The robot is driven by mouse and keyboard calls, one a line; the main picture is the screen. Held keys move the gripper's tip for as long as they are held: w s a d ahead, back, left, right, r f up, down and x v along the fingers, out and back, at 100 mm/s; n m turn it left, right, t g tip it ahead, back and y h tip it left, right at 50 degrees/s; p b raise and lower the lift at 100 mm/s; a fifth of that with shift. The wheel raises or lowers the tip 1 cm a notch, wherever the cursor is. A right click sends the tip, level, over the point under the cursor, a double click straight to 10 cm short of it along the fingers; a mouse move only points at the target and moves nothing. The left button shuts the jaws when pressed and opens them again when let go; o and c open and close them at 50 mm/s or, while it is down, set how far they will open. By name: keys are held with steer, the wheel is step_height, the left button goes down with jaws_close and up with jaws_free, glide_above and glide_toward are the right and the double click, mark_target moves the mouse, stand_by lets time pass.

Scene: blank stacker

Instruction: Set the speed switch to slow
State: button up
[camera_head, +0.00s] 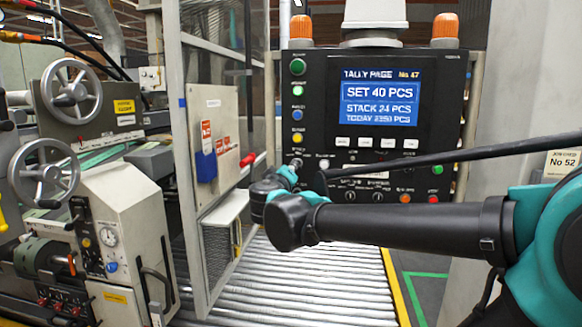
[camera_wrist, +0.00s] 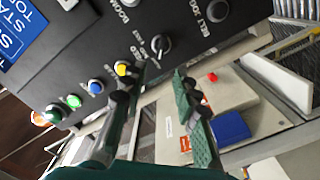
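The speed switch (camera_wrist: 161,45) is a small dark rotary selector with a light pointer on the black control panel (camera_wrist: 100,40). Small white lettering sits beside it, too blurred to read surely, and I cannot tell its setting. In the head view the switch (camera_head: 297,162) shows below the yellow button, just above my gripper (camera_head: 288,172). In the wrist view my gripper (camera_wrist: 163,76) is open and empty. Its two fingers are apart, with the tips just short of the switch; no contact shows.
A yellow button (camera_wrist: 122,69) and a blue button (camera_wrist: 96,86) line up beside the switch. A belt knob (camera_wrist: 216,10) is on its other side. In the head view a guard door (camera_head: 215,140) with a red handle stands left; rollers (camera_head: 290,285) lie below.

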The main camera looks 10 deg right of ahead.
steer(key=shift+v, duration=1.8)
steer(key=s+d+f+m+g, duration=0.1)
steer(key=s+d+f+g, duration=0.2)
steer(key=f, duration=0.5)
steer(key=s+d+f+m+g, duration=0.25)
steer(key=d+f, duration=0.25)
steer(key=f, duration=0.3)
steer(key=s+d+f+m+g, duration=0.1)
steer(key=s+d+f+g, duration=0.15)
steer(key=d+f, duration=0.4)
steer(key=s+a+f+g+y, duration=0.2)
steer(key=s+f, duration=0.3)
steer(key=f, duration=0.3)
steer(key=s+a+f+m+g+y, duration=0.1)
steer(key=s+a+f+g+y, duration=0.2)
steer(key=s+f, duration=0.3)
step_height(320, 180, down, 3)
steer(key=shift+a+y, duration=0.3)
steer(key=shift+a, duration=0.15)
